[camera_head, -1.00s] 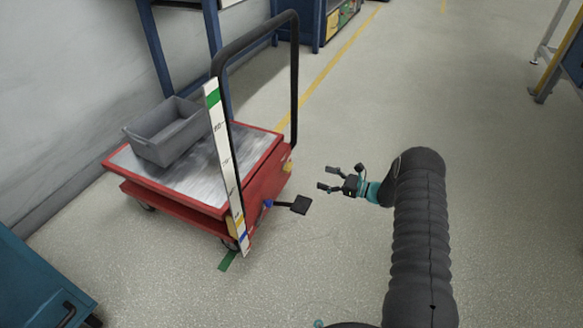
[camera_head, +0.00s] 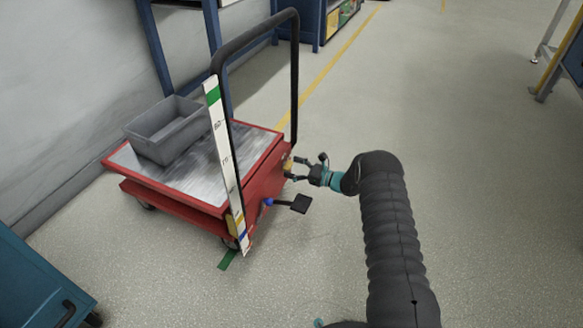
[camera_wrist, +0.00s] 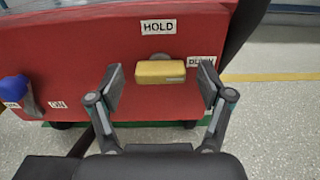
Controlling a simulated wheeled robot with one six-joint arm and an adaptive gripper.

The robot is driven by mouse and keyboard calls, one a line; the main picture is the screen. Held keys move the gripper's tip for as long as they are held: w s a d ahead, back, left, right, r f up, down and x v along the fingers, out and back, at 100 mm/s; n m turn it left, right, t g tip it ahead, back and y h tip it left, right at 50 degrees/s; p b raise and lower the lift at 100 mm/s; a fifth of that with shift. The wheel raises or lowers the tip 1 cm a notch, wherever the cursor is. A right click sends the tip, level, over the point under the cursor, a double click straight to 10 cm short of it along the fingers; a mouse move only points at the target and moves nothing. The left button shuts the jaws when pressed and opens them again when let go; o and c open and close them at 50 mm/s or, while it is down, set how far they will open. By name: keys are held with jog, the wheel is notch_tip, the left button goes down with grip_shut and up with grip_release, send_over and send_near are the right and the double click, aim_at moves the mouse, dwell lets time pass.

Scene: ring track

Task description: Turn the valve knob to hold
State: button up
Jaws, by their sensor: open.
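The valve knob (camera_wrist: 160,71) is a yellow bar on the red side of the lift cart. In the wrist view it lies level, below the HOLD label (camera_wrist: 158,26) and left of the DOWN label (camera_wrist: 201,61), which a finger partly covers. My gripper (camera_wrist: 162,88) is open, with one finger on each side of the knob and visible gaps. In the head view my gripper (camera_head: 290,170) is at the cart's right end, beside the small yellow knob (camera_head: 288,164). Whether a finger touches the knob cannot be told.
The red cart (camera_head: 262,188) carries a grey bin (camera_head: 168,130) and has a black push handle (camera_head: 295,75). A black pedal (camera_head: 301,204) sticks out below my gripper. A blue knob (camera_wrist: 14,88) sits beside an ON label (camera_wrist: 57,104). The floor to the right is open.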

jog(key=shift+w+a, duration=0.15)
jog(key=shift+a, duration=0.2)
jog(key=c, duration=1.2)
jog(key=shift+o, duration=0.2)
